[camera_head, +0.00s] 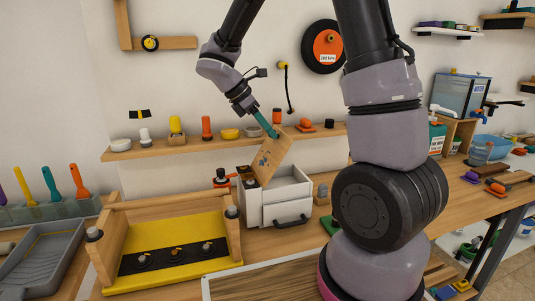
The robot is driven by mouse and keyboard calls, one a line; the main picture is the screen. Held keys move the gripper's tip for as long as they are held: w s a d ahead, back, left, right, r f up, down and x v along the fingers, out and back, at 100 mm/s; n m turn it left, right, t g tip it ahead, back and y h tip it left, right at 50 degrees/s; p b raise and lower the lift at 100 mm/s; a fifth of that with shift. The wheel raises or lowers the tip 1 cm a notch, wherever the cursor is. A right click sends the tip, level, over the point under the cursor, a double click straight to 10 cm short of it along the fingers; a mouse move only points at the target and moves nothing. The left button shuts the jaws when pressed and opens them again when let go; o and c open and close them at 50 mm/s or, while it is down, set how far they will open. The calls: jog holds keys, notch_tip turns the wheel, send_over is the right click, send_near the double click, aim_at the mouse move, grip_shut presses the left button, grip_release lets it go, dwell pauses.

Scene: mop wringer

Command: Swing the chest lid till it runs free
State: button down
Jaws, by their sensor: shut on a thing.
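The white chest (289,186) stands on the wooden worktop, with a drawer and a dark handle (291,221) on its front. Its wooden lid (271,158) is raised and steeply tilted, with small dark marks on its face. My gripper (275,133) comes down from the upper left and its teal fingers are shut at the lid's upper edge. The fingertips are too small to show the exact grip. The hinge line is partly hidden at the chest's left side.
A yellow wooden-sided tray (180,272) stands to the left of the chest. A wall shelf (180,149) with bottles and bowls runs behind it. My own arm blocks the view to the right. A small wooden block (320,193) stands close to the chest's right side.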

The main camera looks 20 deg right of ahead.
aim_at(280, 133)
jog(key=shift+d+f, duration=0.1)
jog(key=shift+d, duration=0.2)
jog(key=shift+d+f, duration=0.25)
jog(key=shift+d, duration=0.25)
jog(key=shift+d+f, duration=0.25)
jog(key=shift+d, duration=0.25)
jog(key=shift+d+f, duration=0.1)
jog(key=shift+d, duration=0.05)
jog(key=shift+d+f, duration=0.55)
jog(key=shift+d, duration=0.2)
